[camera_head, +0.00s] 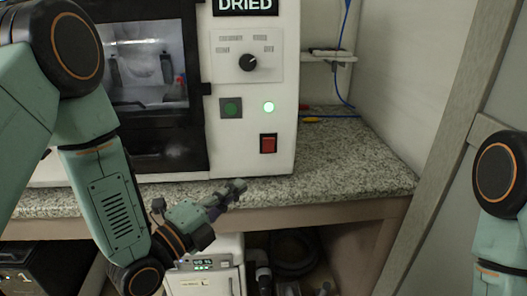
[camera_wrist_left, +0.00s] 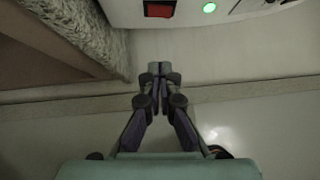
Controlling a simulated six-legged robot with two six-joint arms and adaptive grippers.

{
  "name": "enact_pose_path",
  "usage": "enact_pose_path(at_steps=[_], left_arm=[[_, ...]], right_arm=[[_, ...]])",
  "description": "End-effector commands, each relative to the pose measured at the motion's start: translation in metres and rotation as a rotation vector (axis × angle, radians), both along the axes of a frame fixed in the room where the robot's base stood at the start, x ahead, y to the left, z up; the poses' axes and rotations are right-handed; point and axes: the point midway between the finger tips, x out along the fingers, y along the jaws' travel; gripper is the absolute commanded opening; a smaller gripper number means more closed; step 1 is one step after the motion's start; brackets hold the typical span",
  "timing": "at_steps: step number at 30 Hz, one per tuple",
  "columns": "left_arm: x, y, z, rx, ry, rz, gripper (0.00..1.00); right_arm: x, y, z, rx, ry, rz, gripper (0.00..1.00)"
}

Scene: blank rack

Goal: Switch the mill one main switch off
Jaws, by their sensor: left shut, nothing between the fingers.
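A white machine (camera_head: 258,100) with a dark-framed window stands on the counter; I cannot read which mill it is. A red rocker switch (camera_head: 268,143) sits low on its front panel, below a lit green lamp (camera_head: 268,107). In the left wrist view the red switch (camera_wrist_left: 158,9) shows at the top edge, partly cut off. I cannot tell which way its rocker is tipped. My left gripper (camera_head: 237,187) is shut and empty, below and to the left of the switch, apart from it. Its fingertips (camera_wrist_left: 160,72) point toward the panel. My right gripper is out of view.
A black knob (camera_head: 248,62) and a dark green button (camera_head: 231,107) share the panel. A wall post (camera_head: 440,150) bounds the right.

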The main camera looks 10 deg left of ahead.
Motion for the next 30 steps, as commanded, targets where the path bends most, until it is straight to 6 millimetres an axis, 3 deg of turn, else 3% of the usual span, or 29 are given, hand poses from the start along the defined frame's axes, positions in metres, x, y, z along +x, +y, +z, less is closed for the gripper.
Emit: enact_pose_path(at_steps=[6, 19, 30], left_arm=[[0.0, 0.001, 0.005, 0.08, -0.071, 0.016, 0.0], [0.003, -0.001, 0.004, 0.088, -0.072, 0.015, 0.0], [0.049, -0.028, 0.011, 0.088, -0.076, 0.013, 0.0]], right_arm=[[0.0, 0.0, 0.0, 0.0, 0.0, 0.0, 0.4], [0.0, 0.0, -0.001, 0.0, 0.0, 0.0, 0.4], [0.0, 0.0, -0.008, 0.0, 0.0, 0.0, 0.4]])
